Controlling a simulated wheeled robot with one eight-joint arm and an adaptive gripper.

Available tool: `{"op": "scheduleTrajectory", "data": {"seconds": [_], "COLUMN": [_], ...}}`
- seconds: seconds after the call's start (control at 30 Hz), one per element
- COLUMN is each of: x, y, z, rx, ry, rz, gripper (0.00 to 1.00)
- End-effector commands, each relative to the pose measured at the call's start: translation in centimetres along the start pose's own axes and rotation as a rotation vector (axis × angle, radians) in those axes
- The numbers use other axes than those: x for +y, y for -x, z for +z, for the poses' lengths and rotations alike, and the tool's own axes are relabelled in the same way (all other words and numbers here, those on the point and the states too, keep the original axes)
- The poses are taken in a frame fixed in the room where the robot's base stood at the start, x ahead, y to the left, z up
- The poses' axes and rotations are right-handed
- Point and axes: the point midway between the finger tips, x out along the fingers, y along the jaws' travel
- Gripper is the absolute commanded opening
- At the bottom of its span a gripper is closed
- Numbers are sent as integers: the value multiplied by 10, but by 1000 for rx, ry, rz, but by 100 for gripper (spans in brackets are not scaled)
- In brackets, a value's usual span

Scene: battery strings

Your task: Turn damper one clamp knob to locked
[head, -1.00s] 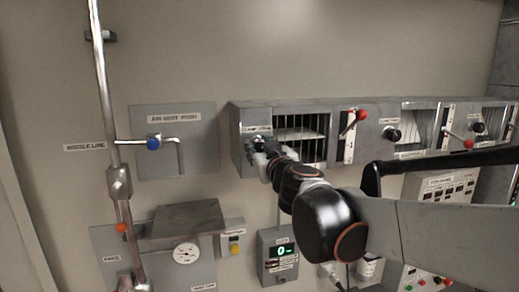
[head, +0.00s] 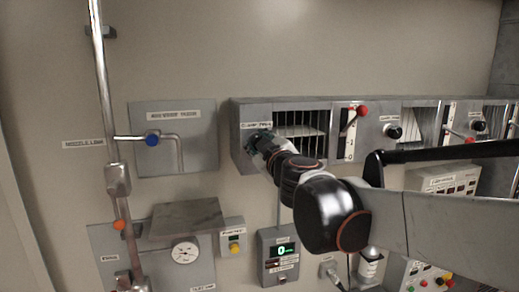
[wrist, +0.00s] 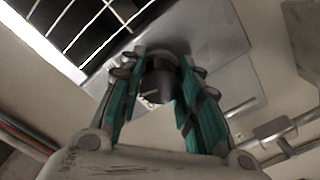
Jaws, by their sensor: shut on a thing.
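The damper one clamp knob (wrist: 157,84) is a dark round knob with a pale mark on its face. In the wrist view it sits between the two teal-padded fingers of my gripper (wrist: 160,72), which are shut on it from both sides. In the head view my gripper (head: 256,140) reaches the left end of the grey damper housing (head: 238,155), just under a small label, and hides most of the knob. I cannot read the knob's locked or unlocked setting.
Right of my gripper are a barred vent opening (head: 301,132) and a red-tipped lever (head: 361,111). Further right is another black knob (head: 393,131).

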Motion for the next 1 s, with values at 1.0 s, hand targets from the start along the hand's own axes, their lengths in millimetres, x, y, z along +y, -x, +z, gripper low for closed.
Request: {"op": "scheduleTrajectory", "data": {"seconds": [1.0], "x": [0], "y": [1], "z": [2], "rx": [0], "ry": [917], "rz": [0], "gripper": [7]}}
